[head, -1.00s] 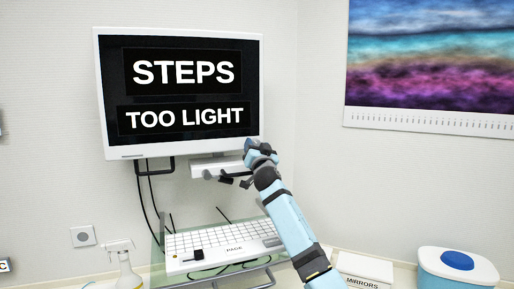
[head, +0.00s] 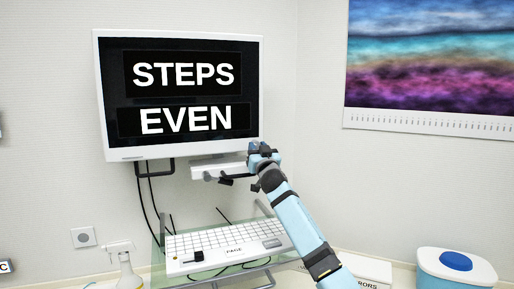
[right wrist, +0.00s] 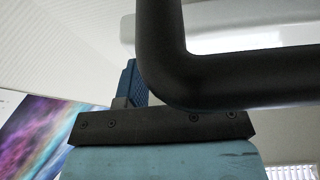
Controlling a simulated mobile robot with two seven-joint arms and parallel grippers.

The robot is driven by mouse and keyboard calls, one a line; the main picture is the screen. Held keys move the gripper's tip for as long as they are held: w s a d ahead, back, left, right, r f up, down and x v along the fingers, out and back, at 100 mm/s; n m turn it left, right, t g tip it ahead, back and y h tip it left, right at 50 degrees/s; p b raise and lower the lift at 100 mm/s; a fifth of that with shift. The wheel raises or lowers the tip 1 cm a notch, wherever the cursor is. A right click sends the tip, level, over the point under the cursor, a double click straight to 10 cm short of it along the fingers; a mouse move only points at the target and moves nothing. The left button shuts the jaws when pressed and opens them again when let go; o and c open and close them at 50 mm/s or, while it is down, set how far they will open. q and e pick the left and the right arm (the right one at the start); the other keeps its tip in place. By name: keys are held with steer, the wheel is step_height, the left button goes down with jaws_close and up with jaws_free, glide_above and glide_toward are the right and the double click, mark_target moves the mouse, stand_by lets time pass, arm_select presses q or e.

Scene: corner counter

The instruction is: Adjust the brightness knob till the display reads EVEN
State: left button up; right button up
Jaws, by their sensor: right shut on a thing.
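The display (head: 180,95) on the back wall reads STEPS on its upper line and EVEN on its lower line. My right gripper (head: 260,152) is at the lower right corner of the display, beside the right end of the white box below it. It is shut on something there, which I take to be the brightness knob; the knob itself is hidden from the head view. In the right wrist view, a blue finger (right wrist: 131,84) of this gripper shows partly behind a thick black bent bar. My left gripper is not in view.
A white box (head: 215,168) hangs under the display. A keyboard (head: 225,243) lies on a glass shelf below. A spray bottle (head: 126,268) stands at left, and a white tub with a blue lid (head: 456,262) at right. Loose cables hang beneath the display.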

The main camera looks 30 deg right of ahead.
steer(key=n+y+p, duration=0.1)
steer(key=n, duration=0.1)
steer(key=n+y+p, duration=0.1)
steer(key=n, duration=0.1)
steer(key=shift+d+r+n+t+y, duration=0.15)
steer(key=shift+n+t+y, duration=0.15)
steer(key=shift+n, duration=0.1)
steer(key=shift+n+y+p, duration=0.8)
steer(key=shift+n, duration=0.8)
steer(key=shift+f, duration=0.2)
steer(key=o, duration=0.9)
